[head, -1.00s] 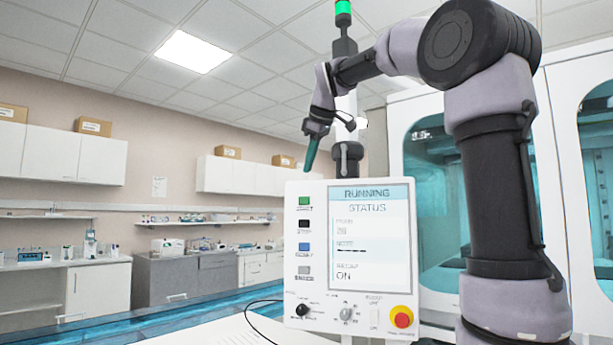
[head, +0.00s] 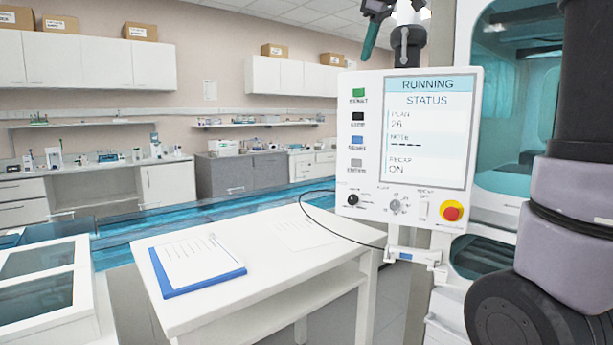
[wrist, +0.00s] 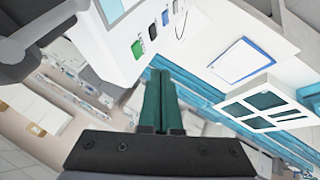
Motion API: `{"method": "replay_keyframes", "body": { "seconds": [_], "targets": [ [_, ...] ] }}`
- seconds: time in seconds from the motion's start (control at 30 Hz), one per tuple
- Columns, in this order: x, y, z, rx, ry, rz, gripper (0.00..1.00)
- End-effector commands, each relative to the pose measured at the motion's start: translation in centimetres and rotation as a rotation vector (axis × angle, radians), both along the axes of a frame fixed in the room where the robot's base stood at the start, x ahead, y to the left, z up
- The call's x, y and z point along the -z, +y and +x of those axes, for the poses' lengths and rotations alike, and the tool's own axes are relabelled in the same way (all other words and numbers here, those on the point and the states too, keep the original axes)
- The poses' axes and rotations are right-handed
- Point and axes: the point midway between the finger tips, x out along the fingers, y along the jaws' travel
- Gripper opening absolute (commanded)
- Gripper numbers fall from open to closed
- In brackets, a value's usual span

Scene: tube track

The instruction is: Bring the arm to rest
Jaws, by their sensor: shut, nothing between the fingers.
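My gripper (head: 369,48) hangs at the top edge of the head view, above the control panel, with its dark green fingers pointing down. Most of the arm above it is cut off by the frame. In the wrist view the two green fingers (wrist: 162,75) lie together, shut, with nothing between them. The control panel (head: 410,150) reads "RUNNING", with a red emergency button on a yellow ring (head: 452,211). In the wrist view the panel (wrist: 119,43) is beyond the fingers, towards the upper left.
A white table (head: 230,310) holds a blue clipboard (head: 197,262) with paper. A framed white lid or box (head: 45,290) is at left. A blue translucent track (head: 120,235) runs behind. A glass-windowed cabinet (head: 500,130) stands at right. Free air surrounds the fingers.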

Motion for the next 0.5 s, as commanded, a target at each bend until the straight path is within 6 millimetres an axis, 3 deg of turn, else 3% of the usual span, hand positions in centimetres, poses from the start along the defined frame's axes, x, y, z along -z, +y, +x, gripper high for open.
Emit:
{"method": "replay_keyframes", "body": {
  "seconds": [0.17, 0.4, 0.5],
  "targets": [
    [3.7, -2.0, -5.5, 0.195, 0.040, 0.170, 0.00],
    [14.2, -4.0, -16.5, 0.635, 0.128, 0.525, 0.00],
    [18.5, -4.3, -20.0, 0.795, 0.156, 0.645, 0.00]
  ]
}}
